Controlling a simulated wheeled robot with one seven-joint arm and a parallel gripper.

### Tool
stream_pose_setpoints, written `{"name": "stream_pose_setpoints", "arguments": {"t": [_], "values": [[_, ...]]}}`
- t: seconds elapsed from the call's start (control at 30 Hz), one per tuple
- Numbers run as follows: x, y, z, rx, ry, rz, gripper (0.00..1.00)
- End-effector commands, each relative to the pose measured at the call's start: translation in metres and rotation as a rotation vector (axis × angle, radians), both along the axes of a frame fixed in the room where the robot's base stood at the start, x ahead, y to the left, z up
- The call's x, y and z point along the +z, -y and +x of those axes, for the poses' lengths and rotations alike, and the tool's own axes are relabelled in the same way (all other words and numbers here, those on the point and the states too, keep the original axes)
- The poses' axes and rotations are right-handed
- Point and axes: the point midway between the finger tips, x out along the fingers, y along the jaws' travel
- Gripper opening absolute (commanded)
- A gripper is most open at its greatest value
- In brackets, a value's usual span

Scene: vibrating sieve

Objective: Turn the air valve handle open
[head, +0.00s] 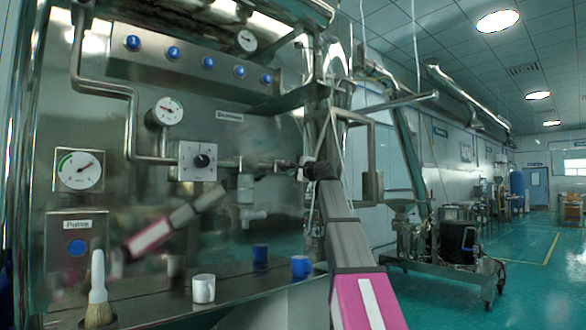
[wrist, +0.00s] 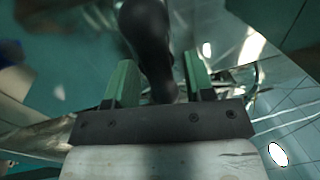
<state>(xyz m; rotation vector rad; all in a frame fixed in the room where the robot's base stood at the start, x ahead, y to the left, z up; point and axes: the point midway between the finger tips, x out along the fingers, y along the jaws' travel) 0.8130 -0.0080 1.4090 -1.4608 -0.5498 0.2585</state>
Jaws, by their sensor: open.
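The air valve handle (wrist: 150,40) shows in the wrist view as a dark, smooth, rounded lever. It runs down from the top edge into the space between my green fingers. My gripper (wrist: 160,75) is open, with one finger on each side of the handle. In the head view my gripper (head: 316,168) is at the right end of the panel's horizontal pipe (head: 262,164). There the handle is hard to tell from the dark end of my arm.
A steel panel (head: 120,220) carries gauges (head: 80,169), a black knob (head: 202,161) and blue buttons (head: 208,62).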

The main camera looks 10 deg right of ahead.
Motion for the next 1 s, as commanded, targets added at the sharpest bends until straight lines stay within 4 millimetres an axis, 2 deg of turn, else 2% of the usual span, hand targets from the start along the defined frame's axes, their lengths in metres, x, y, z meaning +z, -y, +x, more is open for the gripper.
{"name": "stream_pose_setpoints", "arguments": {"t": [0.6,1.0], "values": [[-0.020,0.046,-0.083,-0.001,-0.001,0.001,0.49],[-0.021,0.050,-0.088,0.000,0.000,0.001,0.49]]}}
